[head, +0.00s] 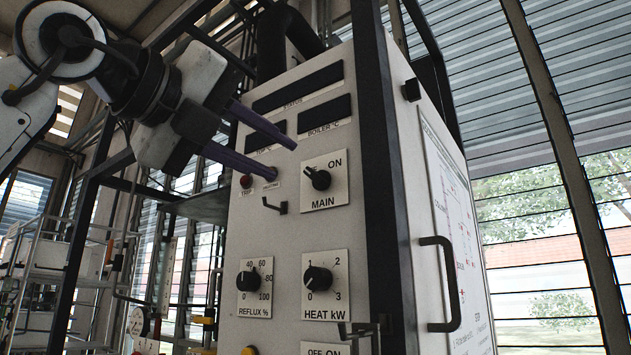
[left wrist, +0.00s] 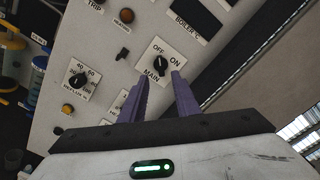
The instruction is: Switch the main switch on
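The main switch (head: 320,180) is a black rotary knob on a white plate marked ON and MAIN, on the front of a pale control cabinet. Its pointer leans to the upper left, away from ON. In the left wrist view, the knob (left wrist: 161,63) sits just beyond the fingertips, and OFF and ON both show on its plate. My left gripper (head: 282,160) comes in from the upper left with its two purple fingers apart and empty. The fingertips are to the upper left of the knob in the head view, apart from it. My right gripper is not in view.
Below are the reflux knob (head: 254,279) and heat knob (head: 317,279). A black door handle (head: 441,283) sticks out on the cabinet's right side.

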